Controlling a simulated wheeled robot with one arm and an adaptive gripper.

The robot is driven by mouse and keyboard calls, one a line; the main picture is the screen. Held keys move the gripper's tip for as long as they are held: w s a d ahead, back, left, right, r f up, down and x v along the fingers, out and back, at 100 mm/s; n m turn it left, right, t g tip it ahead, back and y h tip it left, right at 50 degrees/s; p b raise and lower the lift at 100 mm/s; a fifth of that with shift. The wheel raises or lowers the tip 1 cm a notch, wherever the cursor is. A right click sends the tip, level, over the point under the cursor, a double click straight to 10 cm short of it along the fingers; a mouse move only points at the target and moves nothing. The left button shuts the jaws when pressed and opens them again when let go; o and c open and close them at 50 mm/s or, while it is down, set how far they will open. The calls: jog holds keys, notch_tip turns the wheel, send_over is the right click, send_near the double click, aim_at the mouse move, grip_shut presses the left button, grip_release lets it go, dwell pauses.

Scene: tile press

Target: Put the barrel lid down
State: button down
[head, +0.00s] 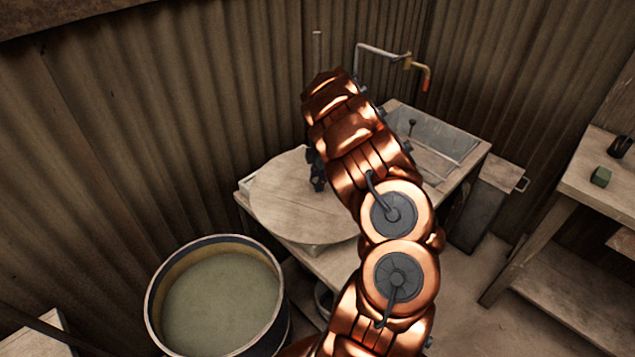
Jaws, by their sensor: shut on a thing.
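The barrel lid (282,205) is a round, pale wooden disc, lying nearly flat over the left part of the wooden table (336,270). Its right side is hidden behind my copper arm. My gripper (319,180) is dark and mostly hidden by the arm; it is shut on the lid near its far right part. I cannot tell whether the lid touches the table top or hangs just above it. The barrel (152,318) stands open at the lower left, apart from the lid, with a dull greenish fill inside.
A sink basin (445,140) is set in the table's right part, with a bent pipe tap (385,50) behind. A small bin (497,185) stands to the right. A shelf bench (600,190) at the right holds a green block (600,177). Corrugated walls close the back.

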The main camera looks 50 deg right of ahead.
jog(key=shift+f, duration=0.8)
jog(key=shift+f, duration=0.1)
jog(key=c, duration=0.8)
grip_release()
